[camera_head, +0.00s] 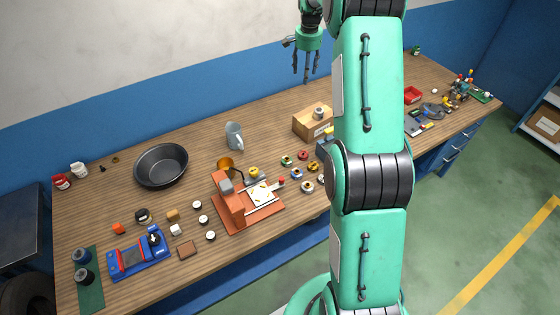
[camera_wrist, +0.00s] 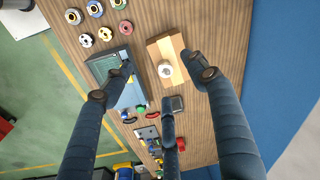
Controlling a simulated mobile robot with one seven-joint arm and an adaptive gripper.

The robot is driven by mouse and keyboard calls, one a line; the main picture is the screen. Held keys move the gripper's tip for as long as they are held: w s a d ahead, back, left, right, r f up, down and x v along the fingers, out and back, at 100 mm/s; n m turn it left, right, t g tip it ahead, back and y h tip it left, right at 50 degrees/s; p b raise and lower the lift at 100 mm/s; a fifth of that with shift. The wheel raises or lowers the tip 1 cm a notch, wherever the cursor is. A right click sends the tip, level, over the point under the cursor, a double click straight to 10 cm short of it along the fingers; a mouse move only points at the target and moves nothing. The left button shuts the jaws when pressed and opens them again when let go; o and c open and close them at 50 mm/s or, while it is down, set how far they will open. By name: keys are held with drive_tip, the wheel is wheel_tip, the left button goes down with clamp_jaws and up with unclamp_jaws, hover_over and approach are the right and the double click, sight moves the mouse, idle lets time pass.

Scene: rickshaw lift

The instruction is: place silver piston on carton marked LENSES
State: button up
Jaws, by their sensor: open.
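A brown carton (camera_head: 312,124) stands toward the back of the bench, left of my arm. Its front bears a pale label too small to read. A small silver cylinder, apparently the silver piston (camera_head: 319,112), rests upright on the carton top. In the wrist view the carton (camera_wrist: 178,48) lies below my fingers, with the silver piston (camera_wrist: 165,69) on it. My gripper (camera_head: 306,80) hangs pointing down, above and behind the carton in the head view. Its fingers are spread and empty, and they also frame the carton in the wrist view (camera_wrist: 163,80).
A blue-grey box (camera_wrist: 130,84) is beside the carton, partly hidden behind my arm in the head view. A grey mug (camera_head: 233,135), black pan (camera_head: 161,165) and orange machine (camera_head: 232,205) stand to the left. Several coloured rings (camera_head: 303,155) lie in front.

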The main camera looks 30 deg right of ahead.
drive_tip(key=s+a+r+n+t, duration=0.1)
drive_tip(key=s+a+r+n, duration=0.2)
drive_tip(key=s+a+r, duration=0.85)
drive_tip(key=s+a+r+n+t, duration=0.1)
drive_tip(key=s+a+r+n, duration=0.2)
drive_tip(key=s+a+r, duration=0.9)
drive_tip(key=s+a+f+n+t, duration=0.1)
drive_tip(key=s+a+f+n, duration=0.2)
drive_tip(key=s+a, duration=0.5)
drive_tip(key=s+a+f+n+t, duration=0.1)
drive_tip(key=s+a+f+n, duration=0.2)
drive_tip(key=s+a, duration=0.5)
drive_tip(key=s, duration=0.8)
drive_tip(key=shift+s+a+f+t, duration=0.3)
drive_tip(key=shift+s+a+f, duration=0.05)
drive_tip(key=shift+a+f, duration=0.05)
wheel_tip(320, 180, down, 12)
drive_tip(key=b, duration=1.2)
